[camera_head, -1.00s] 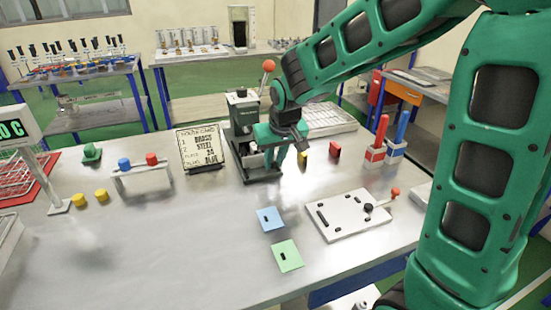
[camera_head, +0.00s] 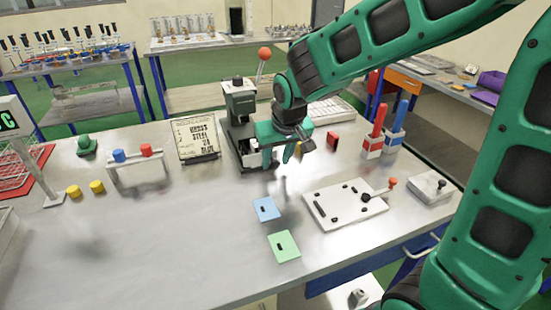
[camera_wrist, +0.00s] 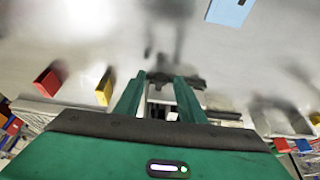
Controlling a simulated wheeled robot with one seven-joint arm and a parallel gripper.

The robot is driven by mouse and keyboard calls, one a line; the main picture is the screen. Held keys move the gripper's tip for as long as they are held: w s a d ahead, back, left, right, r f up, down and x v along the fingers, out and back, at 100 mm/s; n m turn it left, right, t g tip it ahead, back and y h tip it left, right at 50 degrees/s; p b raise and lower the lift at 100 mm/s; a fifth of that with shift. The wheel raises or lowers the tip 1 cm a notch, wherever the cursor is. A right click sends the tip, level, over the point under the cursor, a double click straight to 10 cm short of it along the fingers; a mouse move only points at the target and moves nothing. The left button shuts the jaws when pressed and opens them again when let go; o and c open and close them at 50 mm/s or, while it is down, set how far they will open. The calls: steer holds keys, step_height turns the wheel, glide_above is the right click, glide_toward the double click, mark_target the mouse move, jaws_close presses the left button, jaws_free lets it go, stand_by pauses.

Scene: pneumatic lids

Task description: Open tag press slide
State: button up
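The tag press (camera_head: 239,103) is a dark green machine with a red-ball lever (camera_head: 264,53), standing on the bench at the centre of the head view. Its low dark base reaches toward the front. My gripper (camera_head: 278,160) points down at the right front of that base and hides part of it, including most of the slide area. In the wrist view the two green fingers of my gripper (camera_wrist: 160,86) stand apart. Dark and white parts show between and just beyond the fingertips; whether the fingers touch them I cannot tell.
A text board (camera_head: 196,138) stands left of the press. A yellow block (camera_wrist: 105,88) and a red block (camera_head: 333,141) are close on the right. A blue plate (camera_head: 266,209), a green plate (camera_head: 283,246) and a white panel (camera_head: 345,207) lie in front.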

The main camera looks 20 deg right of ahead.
steer(key=v, duration=1)
steer(key=shift+r, duration=0.35)
steer(key=s+d+f+m+g, duration=0.1)
steer(key=s+d+f, duration=0.1)
steer(key=s+d, duration=0.3)
steer(key=s+d+f+m+g, duration=0.1)
steer(key=s+d+m, duration=0.1)
steer(key=s+d, duration=0.4)
steer(key=s+d+f+m+g+h, duration=0.1)
steer(key=s+d+f+m, duration=0.1)
steer(key=s+d, duration=0.3)
steer(key=shift+s+d+f, duration=0.15)
steer(key=shift+s+d, duration=0.05)
steer(key=shift+d, duration=0.9)
steer(key=shift+s+d+f, duration=0.15)
steer(key=shift+s+d, duration=0.05)
steer(key=shift+d, duration=0.9)
steer(key=s+d+f+m+g, duration=0.1)
steer(key=s+d+f+m, duration=0.1)
steer(key=s, duration=0.6)
steer(key=shift+s+f+g+y, duration=0.2)
steer(key=shift+s+g+y, duration=0.1)
steer(key=shift+y, duration=0.1)
steer(key=shift+w+d, duration=0.1)
